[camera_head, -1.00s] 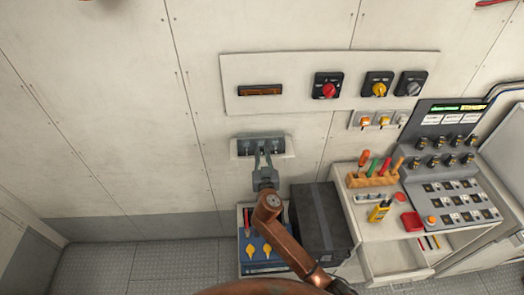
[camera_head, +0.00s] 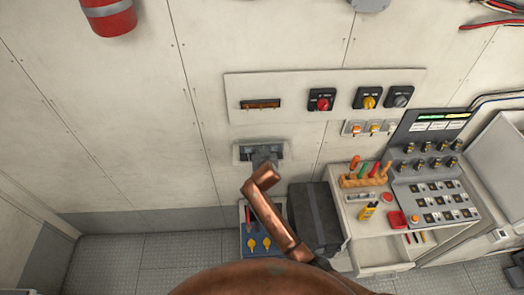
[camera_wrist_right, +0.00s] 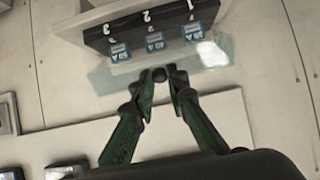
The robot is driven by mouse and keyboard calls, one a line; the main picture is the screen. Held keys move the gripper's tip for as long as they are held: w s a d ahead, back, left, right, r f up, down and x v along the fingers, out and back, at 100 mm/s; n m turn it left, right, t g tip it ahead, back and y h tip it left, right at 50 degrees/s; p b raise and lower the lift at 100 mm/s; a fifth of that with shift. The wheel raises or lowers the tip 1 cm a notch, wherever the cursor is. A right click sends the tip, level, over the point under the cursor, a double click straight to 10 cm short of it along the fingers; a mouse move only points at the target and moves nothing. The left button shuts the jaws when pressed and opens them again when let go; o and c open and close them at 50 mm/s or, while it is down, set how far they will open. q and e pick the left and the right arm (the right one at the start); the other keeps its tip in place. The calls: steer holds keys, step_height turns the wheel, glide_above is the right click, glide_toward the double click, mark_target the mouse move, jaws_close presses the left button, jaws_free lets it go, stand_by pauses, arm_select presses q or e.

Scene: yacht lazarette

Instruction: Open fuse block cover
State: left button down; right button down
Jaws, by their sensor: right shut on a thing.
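The fuse block (camera_head: 246,152) is a dark unit on a pale base on the wall, partly hidden behind my right arm. In the right wrist view the black fuse block (camera_wrist_right: 125,37) holds blue fuses in numbered slots. Its clear cover (camera_wrist_right: 108,80) shows as a glassy pane between the block and my fingers, with the fuses uncovered in this view. My right gripper (camera_wrist_right: 162,75) is shut on a small dark knob at the pane's near edge. In the head view my right gripper (camera_head: 265,158) is at the block, its fingertips hidden. My left gripper is not in view.
A switch panel (camera_head: 290,90) with red, yellow and grey knobs is just above the block. A dark box (camera_head: 314,215) and a blue case (camera_head: 257,243) stand below. A workbench (camera_head: 355,225) with tools is at the right. The wall to the left is mostly clear.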

steer(key=shift+w+r+g, duration=0.2)
steer(key=shift+r+g, duration=0.15)
steer(key=shift+g, duration=0.05)
steer(key=c, duration=1.9)
jaws_free()
steer(key=v, duration=0.7)
steer(key=shift+s+r, duration=0.2)
steer(key=shift+r, duration=0.05)
